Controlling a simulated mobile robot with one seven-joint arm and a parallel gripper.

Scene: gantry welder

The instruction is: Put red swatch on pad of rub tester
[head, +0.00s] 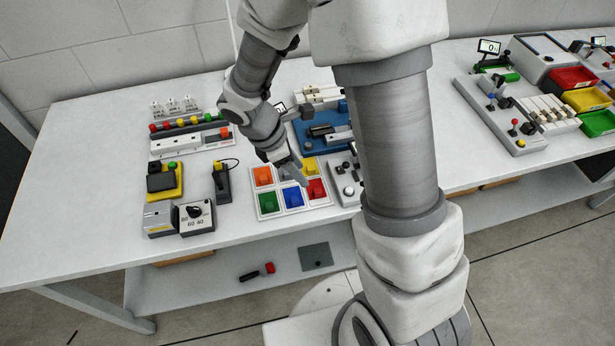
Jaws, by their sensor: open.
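The red swatch (316,190) lies in the right front cell of a white tray (280,213) on the bench. My gripper (297,179) is open above the middle of this tray, just left of the red swatch. I cannot tell whether it touches anything. A blue-based machine (304,137) with black and white parts stands behind the tray, partly hidden by my arm. It may be the rub tester, but I cannot make out its pad.
The tray also holds orange (263,176), green (267,203), blue (293,198) and yellow (310,166) pieces. A grey control box (346,185) stands close on the right. A dial box (196,217) and black holder (222,182) stand left. The bench's far left is clear.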

